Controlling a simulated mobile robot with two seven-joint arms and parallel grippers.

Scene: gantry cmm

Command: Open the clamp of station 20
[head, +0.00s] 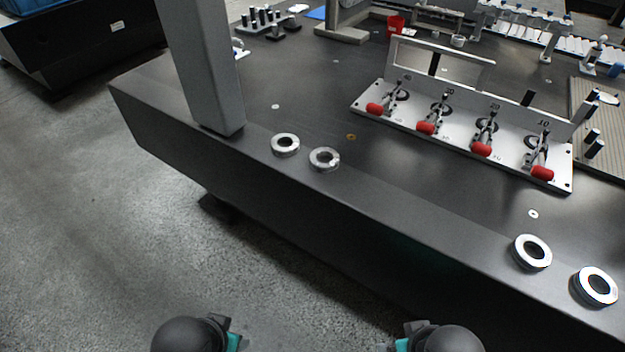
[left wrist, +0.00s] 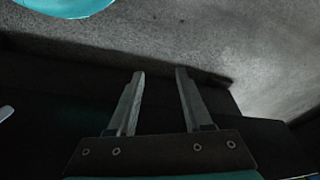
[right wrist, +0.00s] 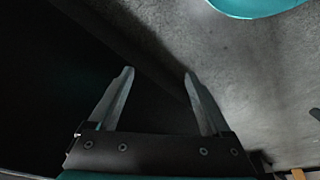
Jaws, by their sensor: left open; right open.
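A pale fixture plate (head: 400,112) on the dark table holds a row of toggle clamps with red handles. The label by the third clamp from the left seems to read 20. The clamp of station 20 (head: 487,130) has its red handle (head: 481,149) lying low toward the front edge of the plate. The neighbouring handles lie much the same way. My left gripper (left wrist: 160,73) is open and empty. My right gripper (right wrist: 158,72) is open and empty. Both arms are low in front of the table, well away from the clamps; their fingertips do not show in the head view.
Metal rings (head: 532,252) lie near the table's front edge, two left of centre and two at right. A grey column (head: 205,70) stands at the left. An upright frame (head: 440,62) rises behind the clamps. The table (head: 400,185) is clear just before the plate.

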